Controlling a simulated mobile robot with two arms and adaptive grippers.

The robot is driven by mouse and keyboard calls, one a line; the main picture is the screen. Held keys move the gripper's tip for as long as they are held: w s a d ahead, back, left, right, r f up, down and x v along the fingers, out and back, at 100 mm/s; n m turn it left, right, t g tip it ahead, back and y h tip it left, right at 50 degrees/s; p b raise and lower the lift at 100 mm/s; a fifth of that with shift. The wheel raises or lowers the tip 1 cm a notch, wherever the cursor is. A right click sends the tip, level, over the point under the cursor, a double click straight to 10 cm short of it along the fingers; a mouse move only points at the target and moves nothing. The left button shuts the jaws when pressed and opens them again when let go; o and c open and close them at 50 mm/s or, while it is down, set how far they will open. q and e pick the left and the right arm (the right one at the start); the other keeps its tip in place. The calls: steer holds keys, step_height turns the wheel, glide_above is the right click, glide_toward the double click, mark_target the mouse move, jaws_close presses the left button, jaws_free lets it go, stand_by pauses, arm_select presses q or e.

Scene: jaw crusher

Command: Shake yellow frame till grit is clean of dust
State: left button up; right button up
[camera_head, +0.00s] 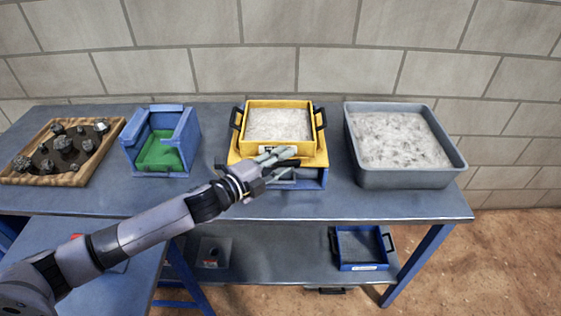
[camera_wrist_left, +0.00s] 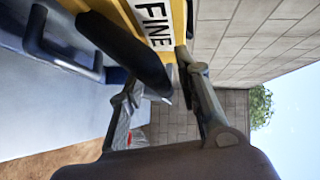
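The yellow frame (camera_head: 284,102) holds pale grey grit (camera_head: 278,125) and sits on a yellow-topped blue stand (camera_head: 310,178). It has black handles at its left and right sides. My left gripper (camera_head: 284,163) is at the front of the frame, its fingers spread apart. In the left wrist view the fingers (camera_wrist_left: 162,75) are apart, with a thick black bar (camera_wrist_left: 125,50) close by them, below a "FINE" label (camera_wrist_left: 153,25). Whether the fingers touch the bar I cannot tell. My right gripper is not in view.
A grey bin (camera_head: 405,178) of pale material stands right of the frame. A blue box with a green inside (camera_head: 160,152) and a wooden tray of dark rocks (camera_head: 60,179) stand left. A small blue tray (camera_head: 361,250) lies on the lower shelf. A block wall is behind.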

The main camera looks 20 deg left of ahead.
arm_select(q)
jaws_close()
stand_by(0.6)
